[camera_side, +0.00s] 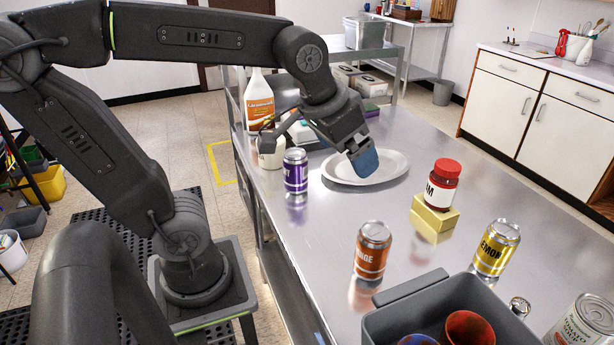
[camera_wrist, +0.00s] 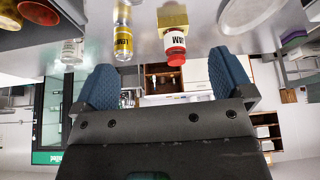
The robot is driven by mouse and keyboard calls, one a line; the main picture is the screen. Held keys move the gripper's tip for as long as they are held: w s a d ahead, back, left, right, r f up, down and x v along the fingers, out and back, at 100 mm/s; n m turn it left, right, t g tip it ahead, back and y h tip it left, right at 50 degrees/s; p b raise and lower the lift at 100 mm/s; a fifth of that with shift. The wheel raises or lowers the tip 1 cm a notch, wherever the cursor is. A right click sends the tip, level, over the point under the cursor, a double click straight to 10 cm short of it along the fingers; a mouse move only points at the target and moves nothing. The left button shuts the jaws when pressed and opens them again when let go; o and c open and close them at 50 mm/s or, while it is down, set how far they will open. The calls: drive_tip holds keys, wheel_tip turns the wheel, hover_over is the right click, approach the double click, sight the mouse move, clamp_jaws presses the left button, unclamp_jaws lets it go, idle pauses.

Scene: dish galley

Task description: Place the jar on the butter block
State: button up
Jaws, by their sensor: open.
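The jar (camera_side: 442,186), labelled JAM with a red lid, stands upright on the yellow butter block (camera_side: 434,216) at the middle right of the steel table. In the wrist view the jar (camera_wrist: 175,47) and the butter block (camera_wrist: 172,17) show upside down, ahead of the fingers. My gripper (camera_side: 364,162) is over the white oval plate (camera_side: 392,172), to the left of the jar and apart from it. In the wrist view my gripper (camera_wrist: 166,84) has its two blue fingers wide apart with nothing between them.
An orange can (camera_side: 373,250), a yellow lemon can (camera_side: 496,248) and a purple can (camera_side: 295,170) stand on the table. A grey bin (camera_side: 390,296) with cups is at the front. A spray bottle (camera_side: 259,100) stands at the back left. The table around the butter block is clear.

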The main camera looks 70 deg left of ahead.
drive_tip(key=s+f+m, duration=0.1)
drive_tip(key=s+f, duration=0.2)
drive_tip(key=s, duration=0.4)
drive_tip(key=shift+d+f, duration=0.35)
